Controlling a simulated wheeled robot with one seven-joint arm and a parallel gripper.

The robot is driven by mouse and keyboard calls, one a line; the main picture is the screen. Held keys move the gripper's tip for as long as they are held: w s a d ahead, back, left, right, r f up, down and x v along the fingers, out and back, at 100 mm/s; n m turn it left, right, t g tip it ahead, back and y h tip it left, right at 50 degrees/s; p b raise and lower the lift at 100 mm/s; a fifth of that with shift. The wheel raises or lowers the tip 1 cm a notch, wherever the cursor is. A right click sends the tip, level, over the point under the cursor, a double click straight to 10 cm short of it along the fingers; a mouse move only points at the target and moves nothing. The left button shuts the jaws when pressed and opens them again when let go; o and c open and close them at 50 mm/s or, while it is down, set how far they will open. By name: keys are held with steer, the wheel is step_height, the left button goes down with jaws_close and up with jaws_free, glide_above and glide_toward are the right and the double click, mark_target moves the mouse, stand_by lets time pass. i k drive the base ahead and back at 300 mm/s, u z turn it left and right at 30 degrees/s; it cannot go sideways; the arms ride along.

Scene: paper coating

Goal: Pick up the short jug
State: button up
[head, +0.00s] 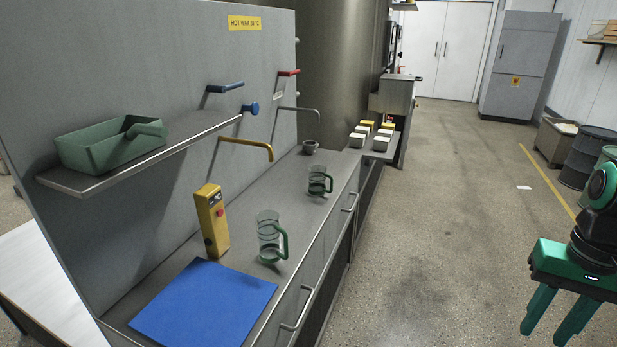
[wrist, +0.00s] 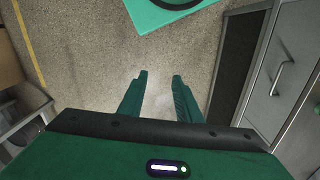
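Two clear jugs with green handles stand upright on the grey counter in the head view. The short jug (head: 317,181) is the farther one, near the counter's front edge. The taller jug (head: 267,238) is nearer, beside the blue mat. My gripper (head: 545,335) is at the lower right of the head view, over the floor and well apart from both jugs. In the wrist view my gripper (wrist: 160,80) has its two green fingers apart, with only floor between them.
A blue mat (head: 203,306), a yellow device (head: 211,222) and a small grey cup (head: 310,147) are on the counter. A yellow spout (head: 246,146) overhangs it. A shelf (head: 90,185) holds a green tray (head: 95,151). The floor (head: 430,220) beside the counter is open.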

mark_target(317, 175)
steer(key=i, duration=0.85)
steer(key=z, duration=0.1)
